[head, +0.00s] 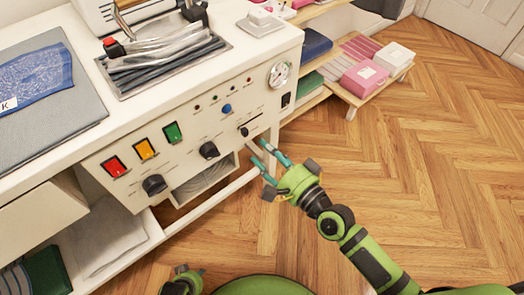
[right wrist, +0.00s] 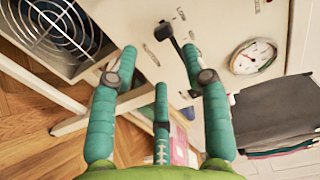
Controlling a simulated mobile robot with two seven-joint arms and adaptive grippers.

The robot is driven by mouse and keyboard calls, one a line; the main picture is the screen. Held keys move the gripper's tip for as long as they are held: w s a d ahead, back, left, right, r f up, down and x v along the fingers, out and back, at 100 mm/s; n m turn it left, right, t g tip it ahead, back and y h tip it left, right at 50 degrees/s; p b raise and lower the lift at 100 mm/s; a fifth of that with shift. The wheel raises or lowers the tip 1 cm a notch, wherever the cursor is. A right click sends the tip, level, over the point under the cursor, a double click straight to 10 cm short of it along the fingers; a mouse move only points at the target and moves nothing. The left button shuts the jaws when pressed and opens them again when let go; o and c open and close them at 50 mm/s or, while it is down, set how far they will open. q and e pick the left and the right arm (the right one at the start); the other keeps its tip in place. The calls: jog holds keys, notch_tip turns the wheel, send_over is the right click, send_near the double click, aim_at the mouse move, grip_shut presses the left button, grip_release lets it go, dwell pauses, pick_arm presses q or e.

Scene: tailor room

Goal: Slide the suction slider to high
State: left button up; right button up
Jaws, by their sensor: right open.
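The suction slider, a small black knob (head: 244,131), sits at the right end of the white control panel (head: 190,150), below and left of the pressure gauge. In the right wrist view a black slider handle (right wrist: 166,32) stands out from the panel, just beyond and between my fingertips. My right gripper (head: 259,152) is open and empty, its teal fingers pointing at the panel a little below the slider. No contact with the slider shows.
The panel also has red (head: 114,166), yellow and green switches, black knobs (head: 209,150), a blue button and the round gauge (head: 279,74). A vent fan (right wrist: 58,25) is under the worktop. Low shelves (head: 350,95) stand behind right. The wooden floor at right is clear.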

aim_at(247, 134)
jog(key=x, duration=0.7)
jog(key=shift+a+r, duration=0.15)
jog(key=shift+r, duration=0.2)
jog(key=shift+c, duration=0.4)
grip_shut()
